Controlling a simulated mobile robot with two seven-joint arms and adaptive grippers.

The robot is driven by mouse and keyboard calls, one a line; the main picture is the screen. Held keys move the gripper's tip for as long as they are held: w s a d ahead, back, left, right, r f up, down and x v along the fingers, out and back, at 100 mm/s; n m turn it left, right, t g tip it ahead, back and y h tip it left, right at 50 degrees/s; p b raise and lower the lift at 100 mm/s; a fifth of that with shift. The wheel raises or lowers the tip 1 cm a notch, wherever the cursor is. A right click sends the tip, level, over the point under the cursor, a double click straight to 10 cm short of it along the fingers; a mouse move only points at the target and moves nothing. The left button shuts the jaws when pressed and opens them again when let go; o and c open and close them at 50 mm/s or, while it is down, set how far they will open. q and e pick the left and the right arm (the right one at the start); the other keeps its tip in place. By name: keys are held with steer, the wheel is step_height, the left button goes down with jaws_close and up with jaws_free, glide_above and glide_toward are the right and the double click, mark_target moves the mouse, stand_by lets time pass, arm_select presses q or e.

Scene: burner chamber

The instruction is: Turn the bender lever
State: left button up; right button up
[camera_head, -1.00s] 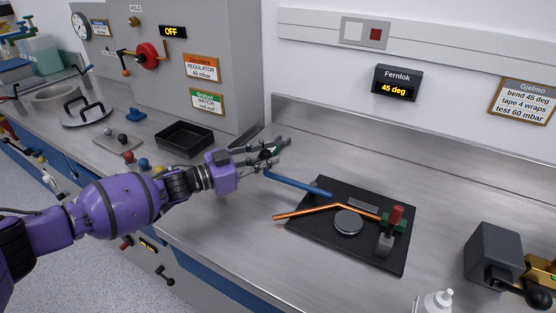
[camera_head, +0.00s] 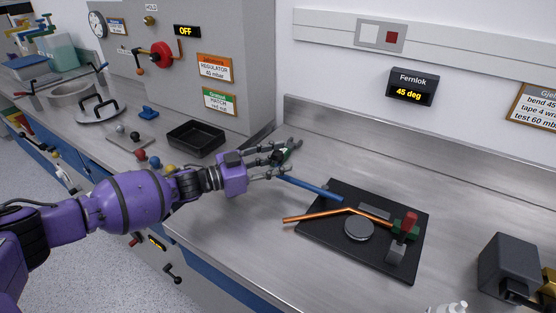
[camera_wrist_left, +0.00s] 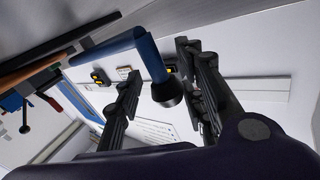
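The bender is a black plate (camera_head: 398,263) on the bench with a round grey disc (camera_head: 358,228) and a bent copper tube (camera_head: 318,215) across it. Its blue lever (camera_head: 312,188) runs left from the plate to my left gripper (camera_head: 286,160). In the left wrist view the blue lever (camera_wrist_left: 108,51) turns at a bend and ends in a black tip (camera_wrist_left: 168,92). This tip lies between the two spread fingers of my left gripper (camera_wrist_left: 165,95), with gaps visible beside it. Contact cannot be told. My right gripper is not in view.
The Fernlok display (camera_head: 412,87) reads 45 deg. A red-handled green clamp (camera_head: 407,228) stands at the plate's right. A black tray (camera_head: 196,138) is behind my left arm. A dark grey box (camera_head: 508,267) stands at the right. Bench between tray and plate is mostly clear.

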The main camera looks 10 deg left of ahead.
arm_select(q)
steer(key=shift+r, duration=0.1)
steer(key=shift+s+a, duration=0.15)
steer(key=shift+a, duration=0.05)
steer(key=v, duration=1.1)
steer(key=shift+s+a, duration=0.15)
steer(key=shift+a, duration=0.1)
